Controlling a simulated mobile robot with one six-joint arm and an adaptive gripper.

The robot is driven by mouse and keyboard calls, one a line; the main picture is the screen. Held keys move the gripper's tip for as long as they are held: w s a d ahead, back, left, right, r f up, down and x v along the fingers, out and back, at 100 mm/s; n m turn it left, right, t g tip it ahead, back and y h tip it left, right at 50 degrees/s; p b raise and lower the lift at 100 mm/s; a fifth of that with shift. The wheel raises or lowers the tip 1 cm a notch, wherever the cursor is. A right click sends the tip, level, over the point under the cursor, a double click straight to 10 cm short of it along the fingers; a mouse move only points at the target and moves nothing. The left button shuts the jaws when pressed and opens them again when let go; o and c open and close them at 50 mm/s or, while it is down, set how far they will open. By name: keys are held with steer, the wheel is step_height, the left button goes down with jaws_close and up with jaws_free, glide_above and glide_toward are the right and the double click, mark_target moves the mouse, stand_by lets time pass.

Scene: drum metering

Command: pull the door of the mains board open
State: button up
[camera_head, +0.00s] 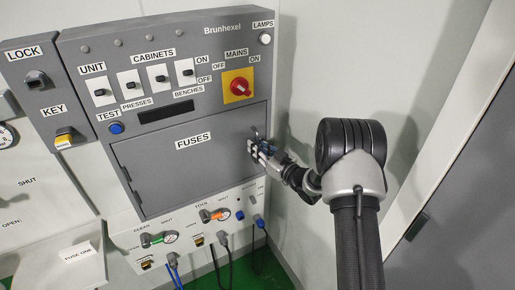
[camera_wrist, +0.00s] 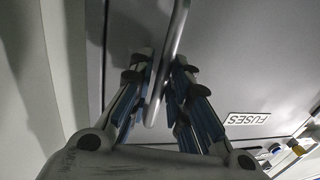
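The mains board door (camera_head: 192,158) is a grey panel marked FUSES, and it looks closed flush in the grey board. Its slim metal handle (camera_head: 257,136) is at the upper right of the door. My gripper (camera_head: 260,151) is at this handle, in front of the door's right edge. In the wrist view the handle (camera_wrist: 177,38) is a pale bar that runs down between the two fingers of my gripper (camera_wrist: 164,75). The fingers are drawn close together, one on each side of the bar. The exact contact is partly hidden. The door also fills much of the wrist view (camera_wrist: 235,60).
A bare pale wall (camera_head: 330,60) is at the right.

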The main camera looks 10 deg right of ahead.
steer(key=shift+c, duration=0.2)
jaws_close()
steer(key=shift+s, duration=0.1)
stand_by(0.4)
